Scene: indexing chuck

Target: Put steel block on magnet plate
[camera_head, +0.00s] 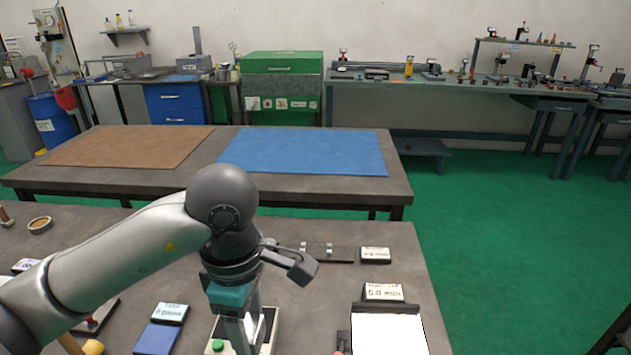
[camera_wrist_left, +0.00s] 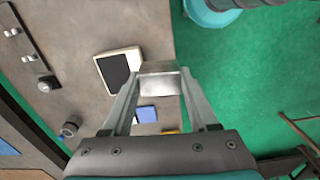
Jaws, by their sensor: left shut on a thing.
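My left gripper (camera_head: 243,338) points down over the near part of the workbench. In the left wrist view its fingers (camera_wrist_left: 160,88) are shut on the steel block (camera_wrist_left: 160,80), a shiny grey block held between the tips. In the head view I cannot make out the block. A cream-framed box with a dark flat top, which looks like the magnet plate (camera_wrist_left: 118,70), shows left of the block in the wrist view. In the head view it is partly hidden behind the gripper (camera_head: 268,330), with a green button at its front.
A white-topped tray (camera_head: 388,335) with a display card stands to the right. A blue pad (camera_head: 157,338) lies to the left. The bench's right edge (camera_head: 432,290) borders green floor.

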